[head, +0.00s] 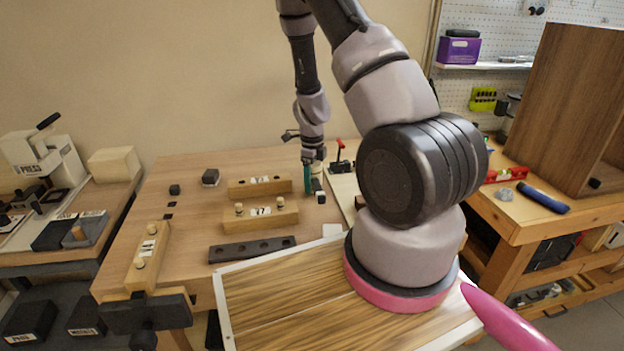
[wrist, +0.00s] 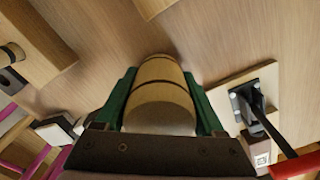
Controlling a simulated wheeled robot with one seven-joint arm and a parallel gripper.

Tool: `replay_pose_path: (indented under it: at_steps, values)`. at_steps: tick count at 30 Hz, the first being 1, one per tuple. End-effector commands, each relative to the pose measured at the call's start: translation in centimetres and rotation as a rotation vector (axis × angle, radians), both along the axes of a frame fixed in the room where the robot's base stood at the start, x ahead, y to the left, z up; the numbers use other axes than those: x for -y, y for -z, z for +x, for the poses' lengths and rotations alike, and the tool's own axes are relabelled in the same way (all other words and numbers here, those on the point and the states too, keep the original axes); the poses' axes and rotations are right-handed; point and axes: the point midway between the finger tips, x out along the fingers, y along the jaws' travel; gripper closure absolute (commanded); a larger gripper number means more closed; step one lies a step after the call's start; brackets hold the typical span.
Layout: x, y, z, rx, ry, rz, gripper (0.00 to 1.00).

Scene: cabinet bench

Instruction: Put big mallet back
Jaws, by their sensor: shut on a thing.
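My gripper (head: 311,181) is at the far part of the wooden bench, at the end of my raised arm. In the wrist view its green fingers (wrist: 163,100) are shut on a pale wooden cylinder with thin dark bands, which I take to be the big mallet (wrist: 162,95). One finger lies on each side of it. The rest of the mallet is hidden by the gripper, and I cannot tell whether it touches the bench. In the head view the mallet is too small and covered to make out clearly.
A red-handled toggle clamp (head: 341,158) stands close to the right of my gripper; it also shows in the wrist view (wrist: 250,100). Wooden blocks (head: 260,217) and a dark holed bar (head: 252,249) lie to the left. A tall wooden cabinet (head: 565,105) stands right.

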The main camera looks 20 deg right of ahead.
Motion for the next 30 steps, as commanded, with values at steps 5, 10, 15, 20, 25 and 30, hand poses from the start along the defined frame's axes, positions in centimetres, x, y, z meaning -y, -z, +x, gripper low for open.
replay_pose_path:
  at_steps: [5, 10, 15, 20, 25, 30]
  values:
    - [0.01, 0.08, 0.02, 0.001, 0.001, 0.001, 1.0]
    - [0.0, 0.07, 0.03, 0.001, 0.001, 0.001, 1.0]
    - [0.01, 0.17, 0.02, 0.001, 0.001, 0.001, 1.0]
    - [0.01, 0.49, 0.02, 0.001, 0.002, 0.001, 1.0]
    - [0.0, 0.82, 0.03, 0.001, 0.001, 0.001, 1.0]
    - [0.0, 0.86, 0.03, 0.001, 0.001, 0.001, 1.0]
